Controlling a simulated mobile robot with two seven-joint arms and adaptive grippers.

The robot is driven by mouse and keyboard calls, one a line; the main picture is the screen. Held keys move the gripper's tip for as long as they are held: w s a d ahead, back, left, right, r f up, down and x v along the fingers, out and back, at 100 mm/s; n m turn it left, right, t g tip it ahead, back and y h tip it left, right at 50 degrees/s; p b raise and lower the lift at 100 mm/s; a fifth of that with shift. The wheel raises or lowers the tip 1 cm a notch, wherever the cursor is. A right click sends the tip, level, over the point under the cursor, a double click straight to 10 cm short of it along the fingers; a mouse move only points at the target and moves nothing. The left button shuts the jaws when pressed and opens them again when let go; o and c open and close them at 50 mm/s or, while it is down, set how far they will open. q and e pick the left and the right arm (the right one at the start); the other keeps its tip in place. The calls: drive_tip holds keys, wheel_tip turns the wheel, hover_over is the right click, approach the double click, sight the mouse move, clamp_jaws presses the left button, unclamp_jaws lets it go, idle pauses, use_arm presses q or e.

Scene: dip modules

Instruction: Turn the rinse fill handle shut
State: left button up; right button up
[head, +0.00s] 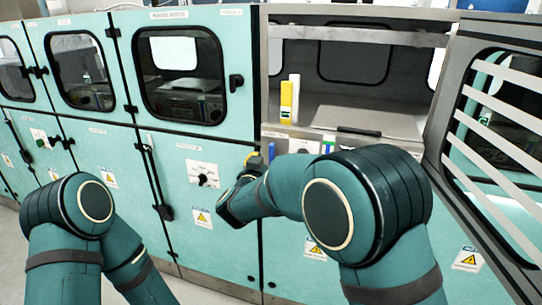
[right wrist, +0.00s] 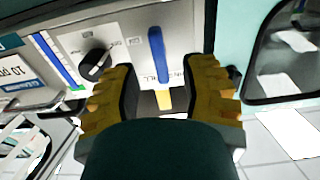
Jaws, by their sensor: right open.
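The blue lever handle (right wrist: 157,52), which I take for the rinse fill handle, stands on a light grey panel (right wrist: 190,30) in the right wrist view. Its label is too small to read. In the head view a bit of blue (head: 272,150) shows beside my right gripper (head: 258,163), mostly hidden by the arm. My right gripper (right wrist: 160,92) is open, its yellow-padded fingers on either side of the handle's near end and apart from it. A small yellow piece (right wrist: 164,100) shows between the fingers. My left gripper is out of view; only its arm shows.
A black knob (right wrist: 97,64) sits beside the blue handle. A yellow upright piece (head: 287,102) stands in the open bay. A slatted open door (head: 500,130) is at the right. A white panel with a black knob (head: 204,179) is on the cabinet front.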

drive_tip(key=v, duration=0.8)
drive_tip(key=shift+r, duration=0.1)
drive_tip(key=s+d+f+n+g+y, duration=0.1)
drive_tip(key=s+d+f+g+y, duration=0.15)
drive_tip(key=f, duration=0.65)
drive_tip(key=s+d+f+n+g+y, duration=0.15)
drive_tip(key=d+f, duration=0.25)
drive_tip(key=f, duration=0.5)
drive_tip(key=s+d+f+g+y, duration=0.1)
drive_tip(key=d+f+g+y, duration=0.2)
drive_tip(key=f, duration=0.5)
drive_tip(key=s+d+f+g+y, duration=0.1)
drive_tip(key=s+f+g, duration=0.3)
drive_tip(key=s, duration=0.7)
drive_tip(key=s+d+f+g+y, duration=0.1)
drive_tip(key=s+d+f+g, duration=0.2)
drive_tip(key=s+f, duration=0.4)
drive_tip(key=s+g, duration=0.1)
drive_tip(key=s, duration=0.2)
drive_tip(key=shift+s+f+g+y, duration=0.3)
drive_tip(key=shift+s+f, duration=0.05)
drive_tip(key=shift+s, duration=0.05)
drive_tip(key=shift+d, duration=0.1)
